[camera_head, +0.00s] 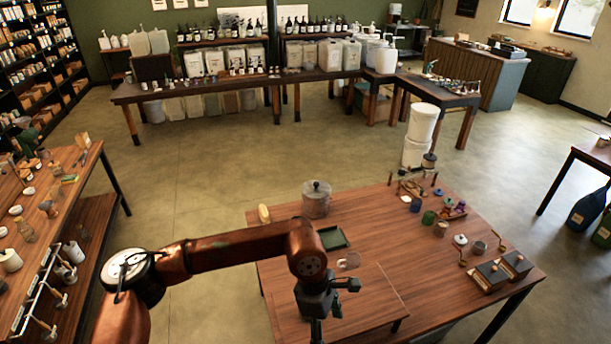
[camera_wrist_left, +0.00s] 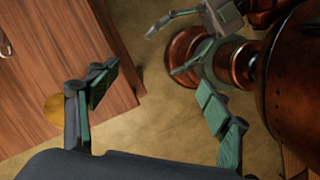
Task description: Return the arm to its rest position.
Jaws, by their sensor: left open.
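My left arm comes in from the left of the head view, bent over the front of the wooden table. My left gripper (camera_head: 333,310) hangs at its end above the table's front part. In the left wrist view my left gripper (camera_wrist_left: 155,82) has its two green-padded fingers wide apart, with nothing between them. Beyond them are a table edge and bare floor. My right gripper (camera_wrist_left: 168,48) shows at the top of the left wrist view beside a copper arm link, its fingers apart and empty. It does not show in the head view.
The wooden table (camera_head: 385,240) holds a lidded pot (camera_head: 316,198), a green tray (camera_head: 332,238), a small glass dish (camera_head: 349,261) and two dark boxes (camera_head: 490,275). White buckets (camera_head: 422,122) stand behind it. A shelf table (camera_head: 75,180) is at left. The floor between is clear.

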